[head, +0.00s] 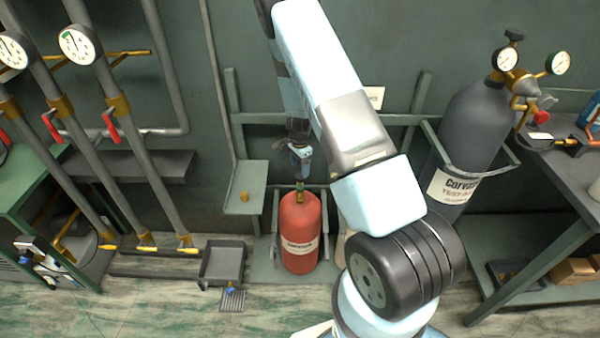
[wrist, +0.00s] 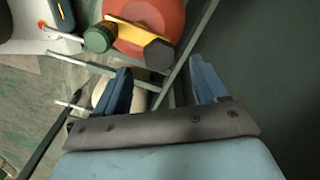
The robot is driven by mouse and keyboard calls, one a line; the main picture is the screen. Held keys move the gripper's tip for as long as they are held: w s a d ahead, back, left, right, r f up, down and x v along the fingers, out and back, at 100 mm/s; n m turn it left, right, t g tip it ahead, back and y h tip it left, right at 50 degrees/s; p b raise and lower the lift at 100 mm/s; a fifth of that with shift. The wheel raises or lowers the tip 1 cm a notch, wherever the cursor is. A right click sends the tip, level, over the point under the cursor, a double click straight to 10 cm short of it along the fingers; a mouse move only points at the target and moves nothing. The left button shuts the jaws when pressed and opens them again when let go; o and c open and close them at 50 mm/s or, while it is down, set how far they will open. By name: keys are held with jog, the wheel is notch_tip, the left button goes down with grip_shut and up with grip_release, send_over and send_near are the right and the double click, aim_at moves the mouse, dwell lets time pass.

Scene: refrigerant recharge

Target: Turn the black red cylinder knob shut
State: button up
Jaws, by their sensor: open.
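The red cylinder (head: 299,240) stands upright on the floor in a green frame, with a brass valve (head: 300,194) on top. In the wrist view the cylinder's red top (wrist: 165,17) carries the yellow brass valve (wrist: 128,32). A green knob (wrist: 98,38) is on the valve's left end and a black faceted knob (wrist: 159,54) on its right end. My gripper (head: 302,160) is above the valve, apart from it in the head view. In the wrist view my open gripper (wrist: 160,67) has the black knob between and beyond its fingertips; contact cannot be told.
Green frame bars (wrist: 190,45) run close beside the black knob. A green shelf (head: 243,180) with a small brass piece is left of the cylinder. A dark grey cylinder (head: 470,130) with gauges stands right. A grey tray (head: 222,262) lies at lower left.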

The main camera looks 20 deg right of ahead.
notch_tip(320, 180, up, 10)
jog(key=shift+f, duration=0.15)
jog(key=shift+w, duration=0.1)
dwell(0.5)
notch_tip(320, 180, up, 16)
jog(key=n+t+y, duration=0.1)
jog(key=n, duration=0.2)
send_over(300, 175)
jog(key=s+a, duration=0.3)
jog(key=s, duration=0.1)
jog(key=s+r+n+t, duration=0.1)
jog(key=s+r+n, duration=0.1)
jog(key=s+r, duration=0.35)
jog(key=s+r+n, duration=0.2)
jog(key=s+r, duration=0.1)
jog(key=r, duration=0.5)
jog(key=s+r+n+t, duration=0.1)
jog(key=s+r+n, duration=0.3)
jog(key=s, duration=0.8)
jog(key=s+r+n+t+h, duration=0.1)
jog(key=s+r+n, duration=0.3)
jog(key=s+r, duration=0.4)
jog(key=s+t, duration=0.1)
jog(key=s, duration=0.3)
jog(key=shift+s+a+t, duration=0.3)
jog(key=shift+a, duration=0.1)
